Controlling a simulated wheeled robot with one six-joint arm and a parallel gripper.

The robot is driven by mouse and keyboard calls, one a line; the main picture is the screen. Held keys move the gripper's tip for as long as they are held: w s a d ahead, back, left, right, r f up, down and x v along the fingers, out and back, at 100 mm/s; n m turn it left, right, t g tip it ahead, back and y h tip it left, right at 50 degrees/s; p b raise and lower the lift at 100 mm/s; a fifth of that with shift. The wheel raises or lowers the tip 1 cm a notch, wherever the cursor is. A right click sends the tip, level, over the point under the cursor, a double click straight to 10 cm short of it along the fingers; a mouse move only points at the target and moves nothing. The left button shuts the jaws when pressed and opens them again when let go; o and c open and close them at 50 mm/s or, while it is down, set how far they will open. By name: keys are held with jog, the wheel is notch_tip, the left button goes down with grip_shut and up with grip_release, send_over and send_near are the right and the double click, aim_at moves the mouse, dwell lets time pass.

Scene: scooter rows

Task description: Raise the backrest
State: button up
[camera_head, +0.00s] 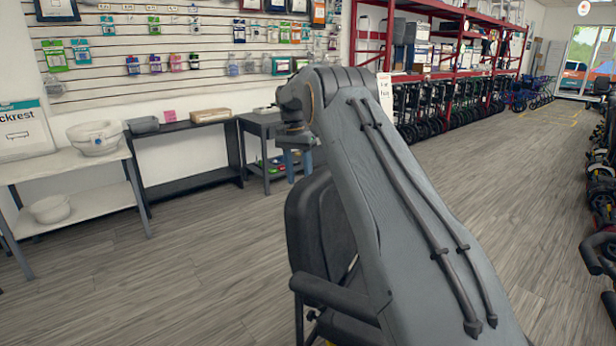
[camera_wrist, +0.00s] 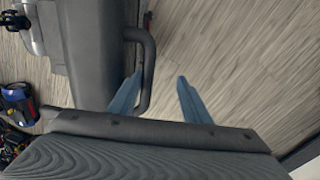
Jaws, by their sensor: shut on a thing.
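The black backrest (camera_head: 312,225) of a seat stands upright below my arm in the head view, partly covered by it. In the wrist view a dark padded panel (camera_wrist: 88,45) has a black loop handle (camera_wrist: 152,50) on its right side. The right finger shows a gap. In the head view my gripper (camera_head: 298,170) points down just behind the backrest's top edge.
A black armrest (camera_head: 335,295) lies below the backrest. A white table (camera_head: 75,160) with a bowl (camera_head: 95,138) and a dark bench (camera_head: 190,180) stand along the left wall. Red shelving (camera_head: 435,45) stands at the back. Scooters line the right edge. The wooden floor between is clear.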

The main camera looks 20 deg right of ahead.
jog(key=shift+w+a+f, duration=0.3)
jog(key=shift+a+f, duration=0.15)
jog(key=shift+a, duration=0.3)
jog(key=o, duration=1)
jog(key=shift+o, duration=0.9)
jog(key=shift+w+a, duration=0.2)
jog(key=shift+d, duration=0.2)
jog(key=shift+c, duration=0.8)
jog(key=shift+r, duration=0.1)
jog(key=shift+r, duration=0.1)
jog(key=r, duration=0.2)
jog(key=r+b, duration=0.1)
jog(key=r, duration=0.4)
jog(key=shift+w, duration=0.25)
jog(key=c, duration=0.3)
jog(key=shift+s+d+r, duration=0.1)
jog(key=shift+r, duration=0.15)
